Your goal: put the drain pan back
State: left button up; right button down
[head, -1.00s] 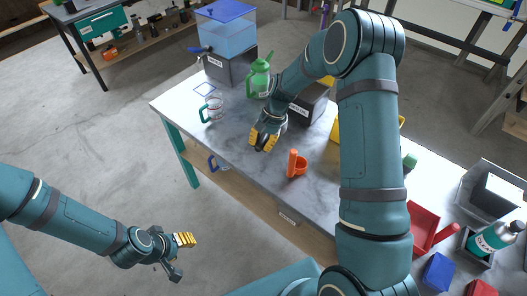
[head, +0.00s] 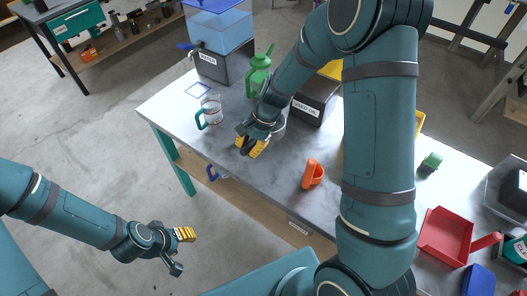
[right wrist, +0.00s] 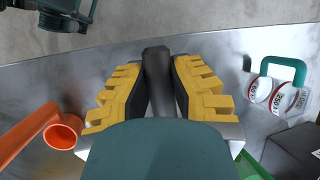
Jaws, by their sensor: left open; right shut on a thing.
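My right gripper (head: 251,147) is low over the front part of the grey bench, between the measuring jug and the orange cup. In the right wrist view its yellow-padded fingers (right wrist: 158,85) are shut on a dark handle (right wrist: 157,72). A grey metal vessel, likely the drain pan (head: 279,131), shows partly behind the gripper; pale edges of it (right wrist: 228,130) show beside the fingers. The gripper and arm hide most of it, so I cannot tell whether it touches the bench. My left gripper (head: 182,250) is open and empty, off the bench at lower left.
A clear measuring jug (head: 211,112) with teal handle, a green can (head: 257,77) and a "USED OIL" box (head: 310,104) stand nearby. An orange handled cup (head: 312,175) is to the right.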

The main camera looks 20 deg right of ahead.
notch_tip(320, 180, down, 5)
jog(key=shift+w+f+b, duration=0.1)
jog(key=shift+w+b, duration=0.05)
jog(key=shift+b, duration=0.35)
jog(key=shift+f, duration=0.8)
jog(key=shift+f+b, duration=0.55)
jog(key=shift+f, duration=1)
jog(key=shift+f, duration=0.1)
jog(key=c, duration=1)
grip_release()
